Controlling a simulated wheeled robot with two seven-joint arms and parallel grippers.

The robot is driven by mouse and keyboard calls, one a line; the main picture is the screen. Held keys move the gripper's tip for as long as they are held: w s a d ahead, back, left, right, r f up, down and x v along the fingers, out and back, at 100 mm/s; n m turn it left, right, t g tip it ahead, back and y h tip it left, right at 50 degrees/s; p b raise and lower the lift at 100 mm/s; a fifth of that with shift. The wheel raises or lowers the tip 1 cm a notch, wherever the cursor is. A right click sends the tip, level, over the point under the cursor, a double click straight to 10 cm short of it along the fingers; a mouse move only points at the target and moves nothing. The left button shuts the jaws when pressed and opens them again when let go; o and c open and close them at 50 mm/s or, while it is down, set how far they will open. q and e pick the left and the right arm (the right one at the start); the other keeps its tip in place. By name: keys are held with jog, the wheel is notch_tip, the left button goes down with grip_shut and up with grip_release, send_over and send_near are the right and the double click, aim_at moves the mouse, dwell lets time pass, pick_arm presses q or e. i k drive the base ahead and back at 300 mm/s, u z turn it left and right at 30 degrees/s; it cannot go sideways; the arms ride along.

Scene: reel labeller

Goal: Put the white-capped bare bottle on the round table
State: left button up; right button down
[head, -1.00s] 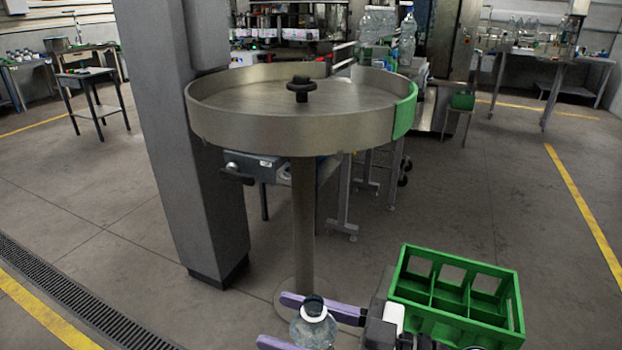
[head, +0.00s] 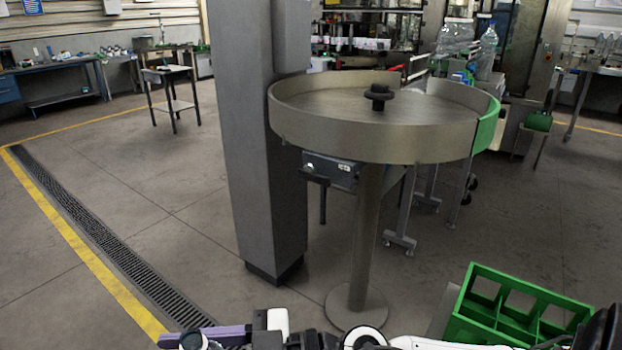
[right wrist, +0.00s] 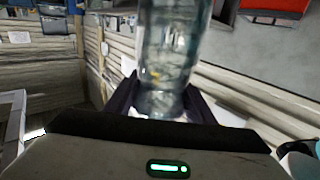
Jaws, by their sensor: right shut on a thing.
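The round table (head: 372,133), a steel disc with a raised rim, a green rim section and a black centre knob, stands on one post right of centre in the head view. Its top shows no bottles. My right gripper (head: 205,338) is at the bottom edge of the head view, left of and nearer than the table. It is shut on a clear bottle (right wrist: 168,45), which shows between the dark fingers (right wrist: 160,98) in the right wrist view. No label shows on its visible side. Only its top shows in the head view; its cap colour is unclear. My left gripper is out of view.
A grey column (head: 262,150) stands just left of the round table. A green divided crate (head: 475,325) is at the lower right. Several clear bottles (head: 487,50) stand on machinery behind the table. The floor at left is clear, with a drain grate (head: 95,235).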

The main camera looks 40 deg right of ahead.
aim_at(430, 111)
jog(key=u, duration=0.05)
jog(key=i, duration=1.4)
jog(key=z, duration=2.15)
